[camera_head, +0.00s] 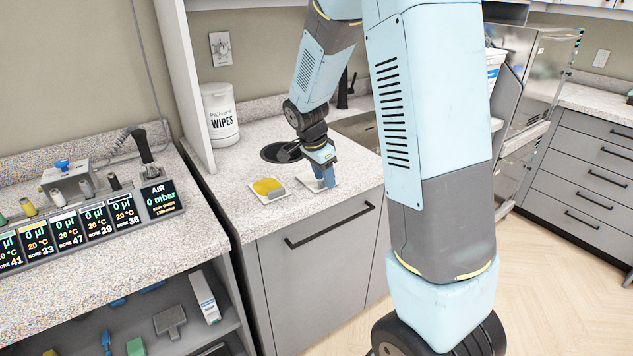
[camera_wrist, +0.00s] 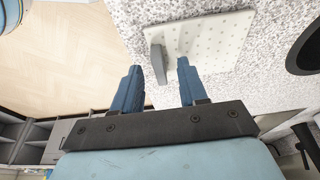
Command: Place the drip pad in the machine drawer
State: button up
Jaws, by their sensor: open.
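A thin white perforated pad (camera_wrist: 208,42) with an upright grey grip tab (camera_wrist: 157,58) lies flat on the speckled counter, and it looks like the drip pad. It also shows in the head view (camera_head: 332,183), partly hidden by my gripper. My gripper (camera_head: 325,181) is above it, pointing down. In the wrist view my gripper (camera_wrist: 159,66) is open, with its blue fingers on either side of the grey tab. A gap shows on both sides. A similar white pad with a yellow top (camera_head: 267,188) and grey tab lies to the left. I cannot tell which drawer is the machine drawer.
A wipes tub (camera_head: 220,115) stands at the back left, beside a white partition. A dark round opening (camera_head: 282,152) is in the counter behind the pads. A steel machine (camera_head: 540,85) and grey drawers (camera_head: 590,165) stand at the right. The wooden floor (camera_head: 545,270) there is clear.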

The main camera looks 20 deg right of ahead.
jog(key=shift+d+f, duration=0.15)
jog(key=shift+f, duration=0.25)
grip_shut()
